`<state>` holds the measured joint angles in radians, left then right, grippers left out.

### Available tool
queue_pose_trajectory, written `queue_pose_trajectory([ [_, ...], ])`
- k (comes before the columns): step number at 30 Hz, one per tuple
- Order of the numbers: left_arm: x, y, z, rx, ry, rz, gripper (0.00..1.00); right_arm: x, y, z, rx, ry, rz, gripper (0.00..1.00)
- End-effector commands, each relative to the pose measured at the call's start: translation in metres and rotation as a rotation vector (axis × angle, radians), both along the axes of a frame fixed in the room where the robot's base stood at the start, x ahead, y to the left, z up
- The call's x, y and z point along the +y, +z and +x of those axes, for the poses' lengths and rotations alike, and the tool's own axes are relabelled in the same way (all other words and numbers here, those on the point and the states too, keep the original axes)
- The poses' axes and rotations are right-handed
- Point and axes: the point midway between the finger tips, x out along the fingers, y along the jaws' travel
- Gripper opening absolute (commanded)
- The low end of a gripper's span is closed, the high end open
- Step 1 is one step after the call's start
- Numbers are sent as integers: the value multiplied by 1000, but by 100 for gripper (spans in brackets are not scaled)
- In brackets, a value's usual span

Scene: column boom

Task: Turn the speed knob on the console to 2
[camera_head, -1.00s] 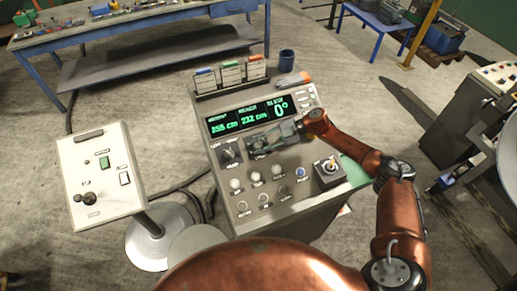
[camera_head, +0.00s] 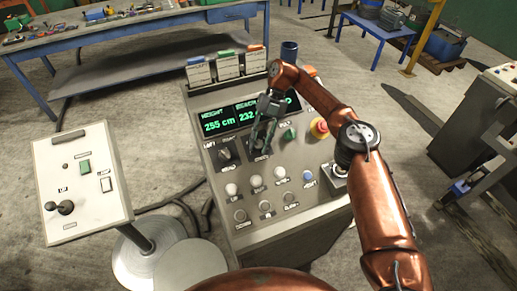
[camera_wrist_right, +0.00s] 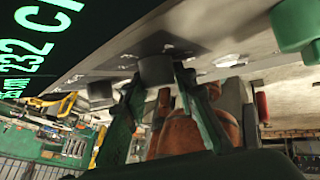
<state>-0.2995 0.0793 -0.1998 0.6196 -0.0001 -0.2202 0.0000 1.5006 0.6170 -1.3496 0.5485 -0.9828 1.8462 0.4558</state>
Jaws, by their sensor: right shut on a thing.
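The console (camera_head: 285,215) stands in the middle of the head view. My right gripper (camera_head: 262,138) points down at the dark knob between the left dark knob (camera_head: 226,151) and the green knob (camera_head: 290,133). I take this middle one as the speed knob; the gripper hides it in the head view. In the right wrist view the speed knob (camera_wrist_right: 156,70) is a dark round cap between the two fingertips of my right gripper (camera_wrist_right: 159,78), which is shut on it. Its pointer and scale numbers cannot be read. My left gripper is out of view.
The display (camera_head: 222,121) reads 255 cm, partly covered by my arm.

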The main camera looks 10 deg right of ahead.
Motion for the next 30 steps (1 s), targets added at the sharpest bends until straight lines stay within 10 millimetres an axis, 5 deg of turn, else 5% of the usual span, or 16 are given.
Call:
queue_pose_trajectory([
  [7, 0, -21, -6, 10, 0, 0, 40, 2, -4, -1, -20, 202, -122, 1],
  [30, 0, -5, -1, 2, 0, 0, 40, 1, -3, -2, -55, 522, -308, 1],
])
